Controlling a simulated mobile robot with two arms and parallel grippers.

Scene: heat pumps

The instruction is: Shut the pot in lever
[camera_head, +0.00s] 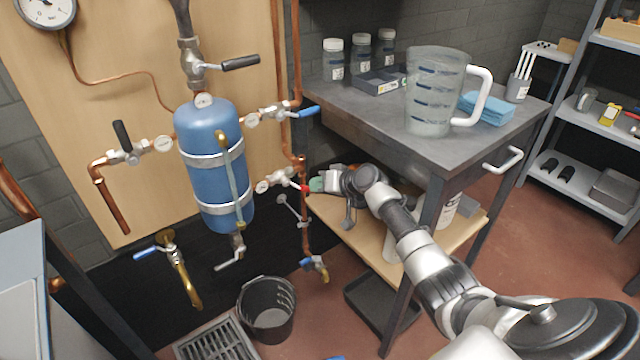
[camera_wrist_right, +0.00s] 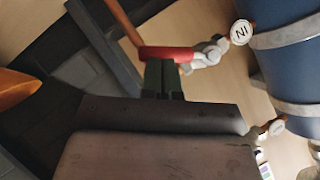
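The pot in lever is the red handle (camera_head: 305,188) on the valve at the lower right of the blue tank (camera_head: 212,160). In the right wrist view the red lever (camera_wrist_right: 165,53) lies across the tips of my right gripper (camera_wrist_right: 162,80), by the silver valve (camera_wrist_right: 209,52) and a round tag reading "IN" (camera_wrist_right: 241,33). The dark green fingertips are together and seem to touch the lever's side, not enclose it. In the head view my right gripper (camera_head: 318,185) is at the lever's right end and partly hides it. My left gripper is not in view.
A vertical copper pipe (camera_head: 304,235) runs beside the valve. A workbench (camera_head: 350,118) with a large measuring jug (camera_head: 432,95) stands at right, close to my right arm. A black bucket (camera_head: 267,310) and floor grate (camera_head: 215,343) are below. Other levers surround the tank.

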